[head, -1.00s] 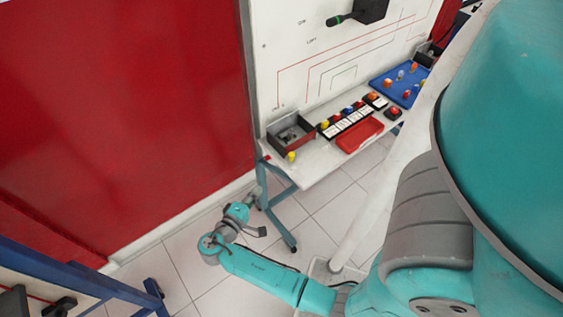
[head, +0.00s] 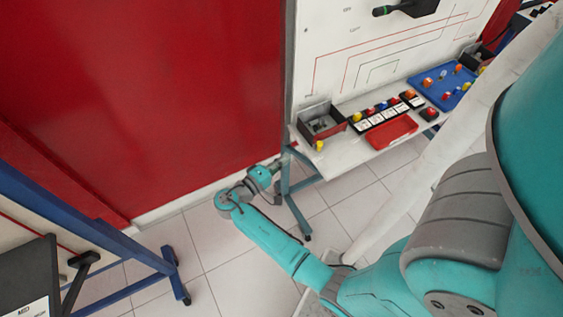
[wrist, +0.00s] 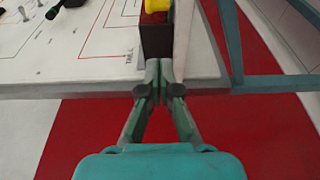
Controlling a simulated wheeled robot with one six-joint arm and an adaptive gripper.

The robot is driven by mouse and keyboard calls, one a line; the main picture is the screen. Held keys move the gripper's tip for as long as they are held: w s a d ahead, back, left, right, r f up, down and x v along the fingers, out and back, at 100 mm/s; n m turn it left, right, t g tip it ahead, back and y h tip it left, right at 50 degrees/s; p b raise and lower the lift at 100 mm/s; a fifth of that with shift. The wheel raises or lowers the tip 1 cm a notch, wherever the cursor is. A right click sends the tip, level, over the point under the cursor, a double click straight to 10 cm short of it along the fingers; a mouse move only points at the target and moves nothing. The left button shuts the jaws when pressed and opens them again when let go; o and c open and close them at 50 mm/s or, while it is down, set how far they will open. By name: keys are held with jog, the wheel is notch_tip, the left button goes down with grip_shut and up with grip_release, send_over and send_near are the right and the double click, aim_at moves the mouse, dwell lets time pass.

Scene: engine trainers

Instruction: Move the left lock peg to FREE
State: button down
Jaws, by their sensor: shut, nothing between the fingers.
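I cannot make out a left lock peg or a FREE mark in either view. My gripper (wrist: 160,75) is shut and empty in the wrist view. Its fingertips appear in line with the white table's edge and a dark bin (wrist: 155,38); contact cannot be told. In the head view my arm reaches low, and its end is by the table's left leg, where the fingers are too small to read. The white trainer panel (head: 335,50) bears red and black lines and a black device with a green-tipped handle (head: 388,11).
The white table (head: 355,162) carries a grey bin (head: 321,122), a yellow knob (head: 319,146), a red tray (head: 391,132), a row of coloured buttons and a blue board (head: 443,86). A blue wheeled frame (head: 120,232) stands left. Tiled floor between is clear.

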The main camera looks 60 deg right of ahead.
aim_at(317, 156)
jog(key=x, duration=0.6)
jog(key=shift+s+d, duration=0.15)
jog(key=shift+d, duration=0.05)
jog(key=shift+s+d, duration=0.2)
jog(key=shift+s, duration=0.3)
jog(key=shift+s+d, duration=0.25)
jog(key=shift+s, duration=0.3)
jog(key=shift+s+d, duration=0.35)
jog(key=shift+s, duration=0.25)
jog(key=s, duration=0.3)
jog(key=shift+s+d, duration=0.15)
jog(key=shift+d, duration=0.25)
